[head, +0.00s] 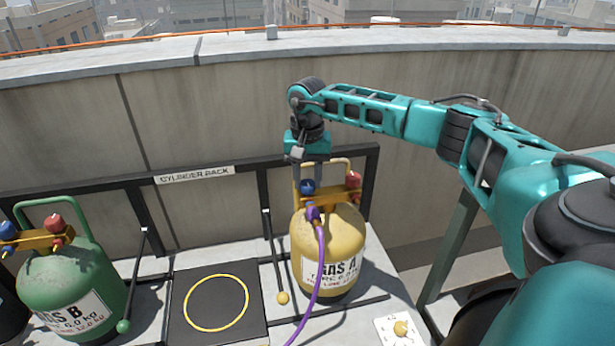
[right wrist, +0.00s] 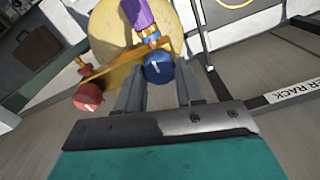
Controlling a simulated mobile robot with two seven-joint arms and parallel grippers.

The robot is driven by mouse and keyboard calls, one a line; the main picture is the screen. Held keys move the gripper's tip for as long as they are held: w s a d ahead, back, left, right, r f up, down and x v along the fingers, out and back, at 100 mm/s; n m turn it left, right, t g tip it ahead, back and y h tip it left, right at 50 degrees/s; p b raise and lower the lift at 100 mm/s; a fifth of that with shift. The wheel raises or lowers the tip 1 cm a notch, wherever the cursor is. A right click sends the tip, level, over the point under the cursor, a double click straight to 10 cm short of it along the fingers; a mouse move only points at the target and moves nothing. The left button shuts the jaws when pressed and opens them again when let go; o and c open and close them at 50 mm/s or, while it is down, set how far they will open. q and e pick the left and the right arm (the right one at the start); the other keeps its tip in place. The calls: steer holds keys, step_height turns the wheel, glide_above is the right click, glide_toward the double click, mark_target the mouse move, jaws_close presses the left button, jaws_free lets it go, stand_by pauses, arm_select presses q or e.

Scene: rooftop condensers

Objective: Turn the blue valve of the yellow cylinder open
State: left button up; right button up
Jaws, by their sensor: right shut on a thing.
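The yellow cylinder (head: 335,245), labelled GAS A, stands upright in the rack. Its blue valve (head: 307,187) is at the left of the yellow manifold, and its red valve (head: 353,179) is at the right. A purple hose (head: 319,262) runs from the manifold down to the front. My right gripper (head: 309,181) reaches down from above and is shut on the blue valve. In the right wrist view the blue valve (right wrist: 159,68), with a white mark on top, sits between my fingertips (right wrist: 158,75). The red valve (right wrist: 87,96) is clear of them. My left gripper is not in view.
A green cylinder (head: 72,285), labelled GAS B, with its own blue and red valves, stands at the left. An empty black pad with a yellow ring (head: 216,277) lies between the cylinders. The rack rail (head: 100,184) and the concrete wall (head: 200,110) are behind.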

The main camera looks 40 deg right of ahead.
mark_target(307, 182)
steer(key=o, duration=1)
steer(key=shift+o, duration=0.2)
step_height(307, 182, up, 13)
steer(key=shift+p, duration=0.3)
